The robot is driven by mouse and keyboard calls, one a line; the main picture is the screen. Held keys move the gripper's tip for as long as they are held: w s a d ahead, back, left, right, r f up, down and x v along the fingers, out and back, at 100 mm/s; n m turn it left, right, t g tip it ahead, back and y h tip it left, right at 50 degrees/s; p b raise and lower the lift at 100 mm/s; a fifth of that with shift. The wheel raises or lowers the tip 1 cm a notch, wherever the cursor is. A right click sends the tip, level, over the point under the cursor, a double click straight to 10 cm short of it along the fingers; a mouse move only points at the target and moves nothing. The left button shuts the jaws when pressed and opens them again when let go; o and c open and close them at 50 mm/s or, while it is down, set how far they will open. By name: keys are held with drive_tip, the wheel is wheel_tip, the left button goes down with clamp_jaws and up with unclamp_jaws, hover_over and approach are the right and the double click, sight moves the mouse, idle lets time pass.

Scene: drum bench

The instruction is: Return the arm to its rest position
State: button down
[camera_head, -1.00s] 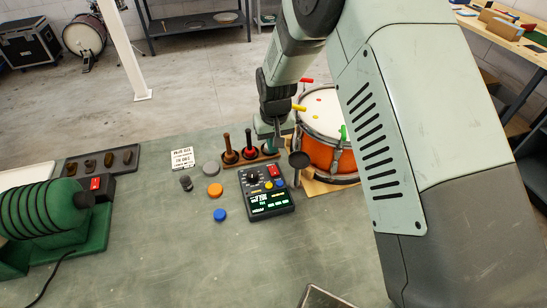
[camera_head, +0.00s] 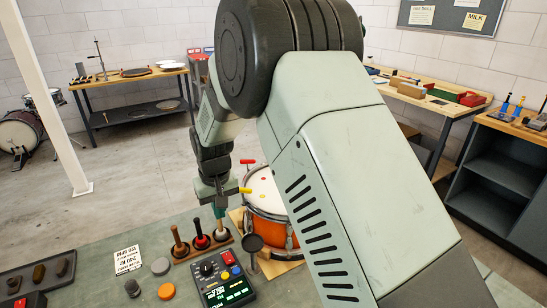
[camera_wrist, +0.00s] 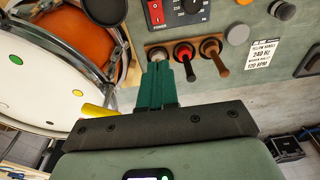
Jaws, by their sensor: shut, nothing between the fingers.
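My gripper (camera_head: 220,212) hangs from my arm, pointing down, above the right end of the mallet rack (camera_head: 190,256). Its green fingers (camera_wrist: 160,70) are together and empty in the wrist view. In that view the fingertips overlap the rack's pale-headed slot, but I cannot tell the gap between them. The rack holds a brown mallet (camera_head: 179,240) and a black-and-red one (camera_head: 200,240). The orange drum (camera_head: 268,232) with a white head stands just right of my gripper. My large upper arm links cover much of the middle and right of the head view.
The control box (camera_head: 222,282) stands in front of the rack. An orange disc (camera_head: 166,291), a grey disc (camera_head: 160,266) and a printed card (camera_head: 127,260) lie left of it. A dark tray (camera_head: 40,273) is at far left. Floor behind the bench is open.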

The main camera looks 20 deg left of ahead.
drive_tip(key=s+d+r+m+t, duration=0.15)
drive_tip(key=d+r+m, duration=0.25)
drive_tip(key=d+r, duration=1.6)
drive_tip(key=s+d+r+m+t, duration=0.1)
drive_tip(key=s+d+r+m, duration=0.1)
drive_tip(key=s+d, duration=0.7)
drive_tip(key=s+d+r+m+t+h, duration=0.1)
drive_tip(key=s+d+r+m+t, duration=0.1)
drive_tip(key=s+d, duration=0.7)
drive_tip(key=shift+s+d+r+m, duration=0.3)
drive_tip(key=shift+s+d+r, duration=0.1)
drive_tip(key=shift+s+r, duration=0.45)
drive_tip(key=shift+w+r, duration=0.1)
